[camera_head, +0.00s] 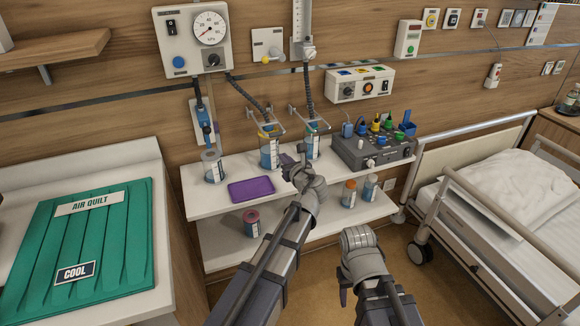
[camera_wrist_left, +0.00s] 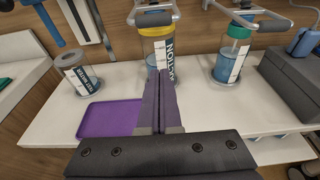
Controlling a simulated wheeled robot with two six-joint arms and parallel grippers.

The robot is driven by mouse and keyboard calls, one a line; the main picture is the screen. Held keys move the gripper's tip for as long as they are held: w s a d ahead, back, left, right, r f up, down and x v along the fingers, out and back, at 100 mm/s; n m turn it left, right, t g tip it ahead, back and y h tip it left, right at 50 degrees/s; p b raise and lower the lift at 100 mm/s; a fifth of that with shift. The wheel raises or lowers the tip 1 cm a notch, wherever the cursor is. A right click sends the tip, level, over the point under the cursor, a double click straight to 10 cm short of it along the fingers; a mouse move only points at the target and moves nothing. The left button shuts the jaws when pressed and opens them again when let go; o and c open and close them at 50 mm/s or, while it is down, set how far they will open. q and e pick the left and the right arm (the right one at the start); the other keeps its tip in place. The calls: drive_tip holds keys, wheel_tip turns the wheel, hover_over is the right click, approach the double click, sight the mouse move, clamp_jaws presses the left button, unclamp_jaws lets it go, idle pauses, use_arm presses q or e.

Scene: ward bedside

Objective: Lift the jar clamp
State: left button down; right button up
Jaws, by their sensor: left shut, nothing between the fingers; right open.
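Two grey wire jar clamps stick out from the wall: the left clamp (camera_head: 264,121) and the right clamp (camera_head: 309,120). The left clamp (camera_wrist_left: 155,18) sits above a clear suction jar (camera_head: 268,150) with a yellow collar and blue liquid. The right clamp (camera_wrist_left: 247,14) is above a green-collared jar (camera_head: 312,143). I cannot tell whether either clamp grips its jar. My left gripper (camera_head: 288,160) is shut and empty; in the left wrist view its fingers (camera_wrist_left: 160,82) overlap the lower front of the yellow-collared jar. My right gripper (camera_head: 343,287) is open, low at the front.
A purple tray (camera_head: 251,189) and a smaller jar (camera_head: 212,166) stand on the white shelf (camera_head: 205,192). A grey device (camera_head: 372,150) with coloured plugs is at right. Bottles are on the lower shelf. A bed (camera_head: 490,205) is far right; a green quilt (camera_head: 90,240) lies left.

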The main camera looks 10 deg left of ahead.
use_arm(q)
drive_tip(key=shift+w+a+r+p, duration=0.6)
drive_tip(key=shift+w+r+p, duration=0.2)
drive_tip(key=shift+w+p, duration=0.1)
drive_tip(key=shift+w+a+r+p, duration=0.55)
drive_tip(key=shift+w+r+p, duration=0.2)
drive_tip(key=shift+p, duration=0.1)
